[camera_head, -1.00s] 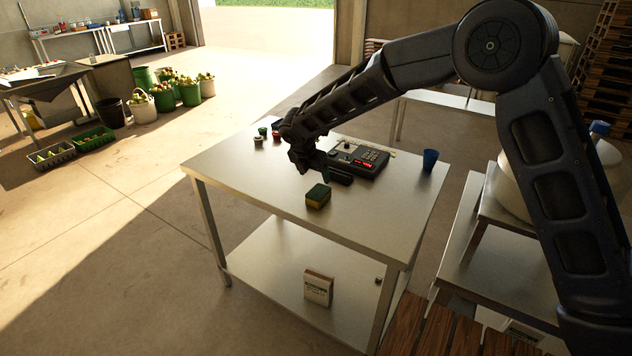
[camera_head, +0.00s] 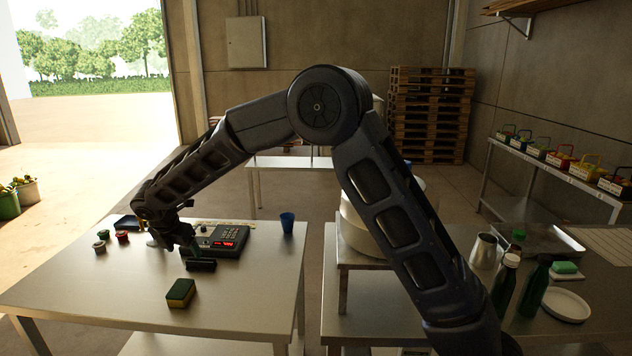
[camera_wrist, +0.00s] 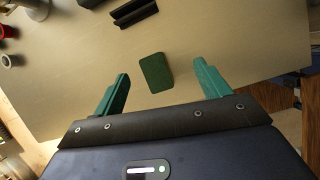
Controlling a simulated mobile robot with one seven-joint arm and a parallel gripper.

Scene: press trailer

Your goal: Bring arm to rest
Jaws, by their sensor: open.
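My arm reaches out over the left steel table (camera_head: 120,312). My gripper (camera_wrist: 160,90) is open, with its two green fingers wide apart and nothing between them, above the tabletop. In the head view the gripper is mostly hidden at the end of my dark arm, by the black device with a red display (camera_head: 226,238). A green and yellow sponge (camera_head: 181,293) lies on the table in front of it. The sponge's green top also shows in the wrist view (camera_wrist: 155,73), beyond the fingertips and apart from them.
Small cups (camera_head: 102,240) stand on the table left of my gripper, and a blue cup (camera_head: 287,223) right of the device. My upper arm passes in front of a large pale round vessel (camera_head: 365,228). Bottles (camera_head: 505,285) and a white plate (camera_head: 566,305) stand on the right table.

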